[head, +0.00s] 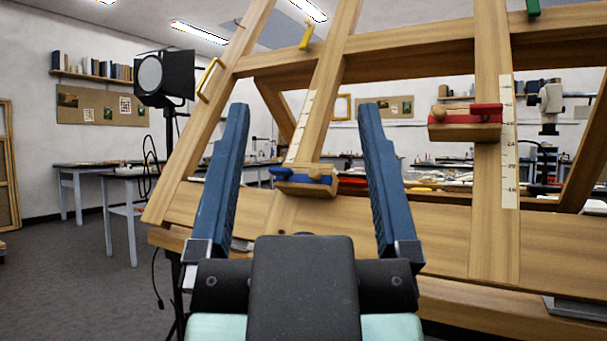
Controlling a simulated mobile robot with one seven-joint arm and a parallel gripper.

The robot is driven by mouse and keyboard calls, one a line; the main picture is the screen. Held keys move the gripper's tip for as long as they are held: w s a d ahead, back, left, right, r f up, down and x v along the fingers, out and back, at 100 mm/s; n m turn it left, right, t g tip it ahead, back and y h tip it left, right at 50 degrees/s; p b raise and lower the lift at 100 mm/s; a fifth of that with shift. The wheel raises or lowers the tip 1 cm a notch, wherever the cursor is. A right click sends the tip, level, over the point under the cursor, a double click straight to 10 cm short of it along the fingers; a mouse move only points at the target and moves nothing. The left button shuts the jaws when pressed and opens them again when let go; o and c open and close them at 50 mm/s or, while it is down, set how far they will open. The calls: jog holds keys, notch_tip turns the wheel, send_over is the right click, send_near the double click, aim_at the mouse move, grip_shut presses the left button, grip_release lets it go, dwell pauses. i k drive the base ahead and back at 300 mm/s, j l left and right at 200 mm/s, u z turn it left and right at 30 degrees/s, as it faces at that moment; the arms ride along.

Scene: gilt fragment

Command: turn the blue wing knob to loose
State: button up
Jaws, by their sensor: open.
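The blue wing knob (305,178) is on a small wooden block (318,189) on the left upright of a wooden easel frame. It shows in the gap between my fingers, beyond them. My gripper (303,106) is open and empty, with its two blue fingers raised on either side of the knob in the picture. The fingers look apart from the knob. The knob's exact angle is hard to tell from here.
A red knob (472,114) sits on a block on the right upright, beside a white scale (508,140). The easel's lower ledge (400,232) runs across in front. A black studio lamp (165,78) stands at left. Grey floor (75,280) is open at left.

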aim_at(286, 173)
jog(key=i+j+z, duration=0.1)
jog(key=j, duration=0.25)
jog(key=i+j+z, duration=0.1)
jog(key=i+j, duration=0.15)
jog(key=i+j+z, duration=0.1)
jog(key=j, duration=0.4)
jog(key=i+j, duration=0.2)
jog(key=j, duration=0.15)
jog(key=i+j+z, duration=0.15)
jog(key=j, duration=0.25)
